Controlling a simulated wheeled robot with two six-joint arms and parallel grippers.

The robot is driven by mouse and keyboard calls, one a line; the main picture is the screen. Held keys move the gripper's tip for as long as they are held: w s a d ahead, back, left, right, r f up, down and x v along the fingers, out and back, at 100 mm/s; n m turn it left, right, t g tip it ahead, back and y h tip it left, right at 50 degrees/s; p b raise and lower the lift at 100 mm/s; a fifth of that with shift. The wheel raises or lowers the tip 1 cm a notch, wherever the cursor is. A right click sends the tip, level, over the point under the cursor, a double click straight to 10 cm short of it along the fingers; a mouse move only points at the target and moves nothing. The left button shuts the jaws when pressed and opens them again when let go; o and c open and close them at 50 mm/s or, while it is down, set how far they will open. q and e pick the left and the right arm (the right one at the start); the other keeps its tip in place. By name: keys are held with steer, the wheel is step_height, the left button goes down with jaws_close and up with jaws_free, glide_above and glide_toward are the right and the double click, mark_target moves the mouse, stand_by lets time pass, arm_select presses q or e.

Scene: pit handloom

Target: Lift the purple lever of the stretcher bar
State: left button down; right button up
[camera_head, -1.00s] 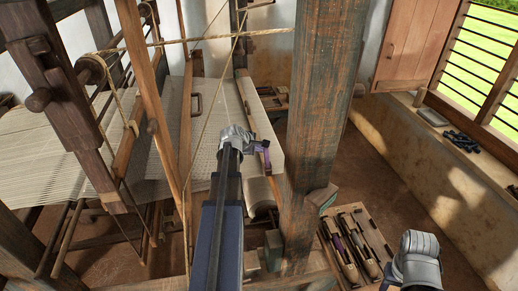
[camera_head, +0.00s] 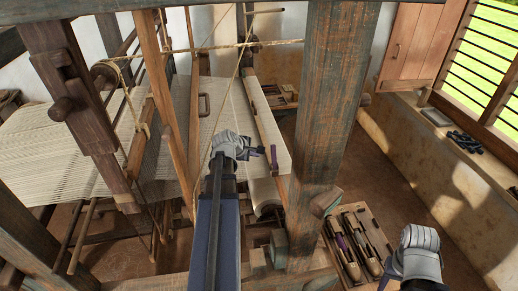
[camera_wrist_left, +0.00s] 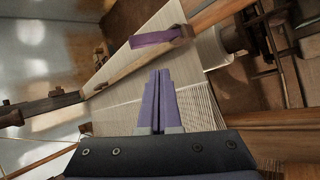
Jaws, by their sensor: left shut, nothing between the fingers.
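The purple lever (camera_wrist_left: 155,38) shows in the left wrist view as a flat purple strip near the upper end of the wooden stretcher bar (camera_wrist_left: 145,70), which lies slanted across the pale cloth. My right gripper (camera_head: 384,284) is mostly cut off at the bottom.
A thick wooden loom post (camera_head: 325,120) stands right of the left gripper. Ropes and slanted beams (camera_head: 165,90) are on its left. A wooden tray (camera_head: 372,228) with several shuttles sits on the floor at right.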

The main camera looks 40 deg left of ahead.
arm_select(q)
steer(key=p+v, duration=0.3)
steer(key=v, duration=0.2)
steer(key=shift+s+r, duration=0.1)
steer(key=shift+r, duration=0.05)
steer(key=b, duration=0.8)
glide_toward(274, 157)
step_height(274, 157, down, 3)
steer(key=a, duration=0.3)
steer(key=w, duration=0.4)
steer(key=shift+d+f, duration=0.25)
steer(key=shift+f, duration=0.05)
